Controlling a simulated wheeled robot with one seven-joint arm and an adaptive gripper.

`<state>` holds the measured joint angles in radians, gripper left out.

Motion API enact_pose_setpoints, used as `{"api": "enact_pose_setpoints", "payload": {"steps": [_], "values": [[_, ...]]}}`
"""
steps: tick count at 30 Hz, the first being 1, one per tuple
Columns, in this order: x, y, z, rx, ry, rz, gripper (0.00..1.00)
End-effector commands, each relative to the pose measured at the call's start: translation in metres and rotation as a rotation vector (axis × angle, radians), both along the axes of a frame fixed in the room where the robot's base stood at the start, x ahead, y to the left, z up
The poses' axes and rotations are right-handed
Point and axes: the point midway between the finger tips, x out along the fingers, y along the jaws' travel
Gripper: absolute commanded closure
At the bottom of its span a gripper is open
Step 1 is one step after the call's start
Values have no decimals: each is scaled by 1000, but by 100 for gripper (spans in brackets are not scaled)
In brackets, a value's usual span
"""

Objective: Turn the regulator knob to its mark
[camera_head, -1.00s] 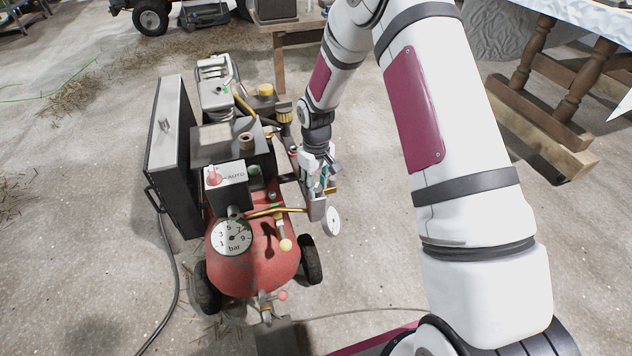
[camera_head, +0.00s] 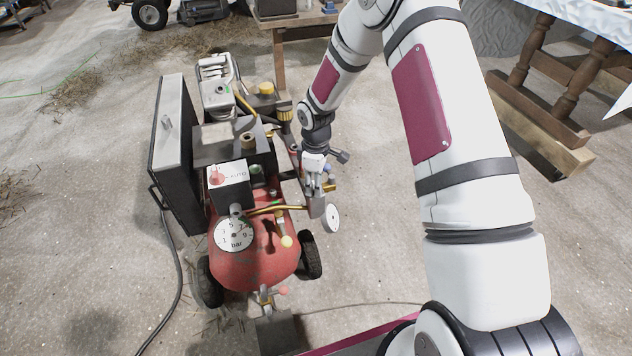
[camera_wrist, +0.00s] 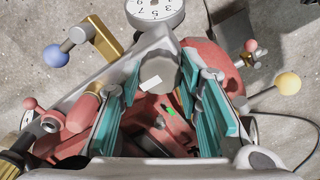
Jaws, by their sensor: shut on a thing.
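The grey regulator knob (camera_wrist: 158,58) shows between my fingers in the wrist view, with a white line (camera_wrist: 151,82) at its lower edge. A small green mark (camera_wrist: 170,111) shows below and right of the white line, apart from it in the picture. My gripper (camera_wrist: 162,76) is shut on the knob, its teal pads on either side. In the head view my gripper (camera_head: 317,186) points down at the right side of the red compressor (camera_head: 255,262). There it hides most of the knob.
A small white dial (camera_head: 333,217) hangs beside my gripper. A larger bar gauge (camera_head: 235,234), a brass pipe (camera_head: 268,209) and a yellow-ball lever (camera_head: 286,241) are close to the left. A blue ball lever (camera_wrist: 56,56) shows in the wrist view. Open floor lies right.

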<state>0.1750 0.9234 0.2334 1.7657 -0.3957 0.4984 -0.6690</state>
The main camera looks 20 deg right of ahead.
Motion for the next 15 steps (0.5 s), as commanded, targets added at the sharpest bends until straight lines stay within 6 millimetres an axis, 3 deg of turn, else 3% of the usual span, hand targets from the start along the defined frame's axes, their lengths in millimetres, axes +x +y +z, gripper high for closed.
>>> {"api": "enact_pose_setpoints", "payload": {"steps": [13,14,15], "values": [[-1,0,-1,-1,2,10,95],[-1,0,-1,-1,2,10,63],[-1,0,-1,-1,2,10,54]]}}
